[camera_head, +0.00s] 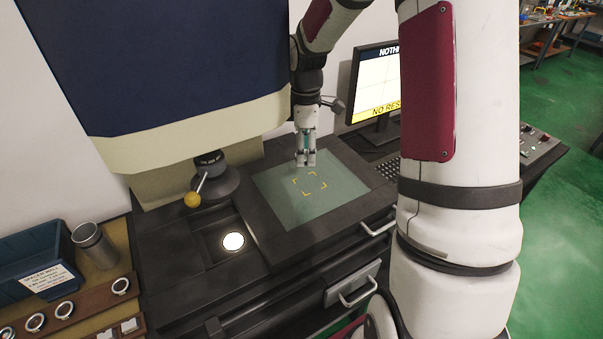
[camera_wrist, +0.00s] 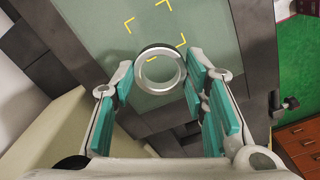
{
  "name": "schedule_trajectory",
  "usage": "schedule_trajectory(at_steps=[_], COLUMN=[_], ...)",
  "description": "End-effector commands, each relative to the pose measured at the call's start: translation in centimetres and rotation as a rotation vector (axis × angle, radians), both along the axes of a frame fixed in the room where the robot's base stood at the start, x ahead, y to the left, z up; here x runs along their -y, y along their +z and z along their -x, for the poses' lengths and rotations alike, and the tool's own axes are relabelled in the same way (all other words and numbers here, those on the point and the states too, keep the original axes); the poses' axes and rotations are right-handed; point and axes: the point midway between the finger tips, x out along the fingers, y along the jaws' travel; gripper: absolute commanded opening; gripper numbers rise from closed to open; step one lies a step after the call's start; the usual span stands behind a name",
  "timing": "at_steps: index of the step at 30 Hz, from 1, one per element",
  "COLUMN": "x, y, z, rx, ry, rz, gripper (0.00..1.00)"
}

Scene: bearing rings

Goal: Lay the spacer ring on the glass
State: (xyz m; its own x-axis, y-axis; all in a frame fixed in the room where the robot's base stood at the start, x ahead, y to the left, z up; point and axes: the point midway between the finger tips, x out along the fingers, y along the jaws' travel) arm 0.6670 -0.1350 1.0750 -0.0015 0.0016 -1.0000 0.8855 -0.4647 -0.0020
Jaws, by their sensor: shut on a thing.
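The spacer ring (camera_wrist: 141,79) is a silver metal ring, held between the two teal-padded fingers of my gripper (camera_wrist: 160,76) in the wrist view. In the head view my gripper (camera_head: 306,160) points down above the far part of the glass (camera_head: 336,205), and the ring cannot be made out there. The glass is a pale green plate set in a dark stage, with yellow corner marks (camera_head: 310,184) around its middle. In the wrist view the ring appears just below those marks (camera_wrist: 153,32), overlapping their lower edge. I cannot tell the gap between ring and glass.
A monitor (camera_head: 378,85) and keyboard stand behind the stage at the right. A lens column with a yellow-knobbed lever (camera_head: 192,199) and a lit round spot (camera_head: 233,241) are left of the glass. A wooden rack with several rings (camera_head: 64,309), a metal cup (camera_head: 95,244) and a blue bin (camera_head: 38,262) are at the far left.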

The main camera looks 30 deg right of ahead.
Motion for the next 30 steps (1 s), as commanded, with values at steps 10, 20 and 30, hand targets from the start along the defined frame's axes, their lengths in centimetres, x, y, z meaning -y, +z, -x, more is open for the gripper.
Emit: schedule_trajectory(at_steps=[10, 20, 30], x=[0.0, -0.1, 0.0], y=[-5.0, -8.6, -9.0], z=[0.1, 0.2, 0.0], rx=[-0.002, -0.005, -0.001], ry=[0.001, 0.001, 0.001], rz=[0.000, -0.001, 0.000], gripper=[0.10, 0.10, 0.10])
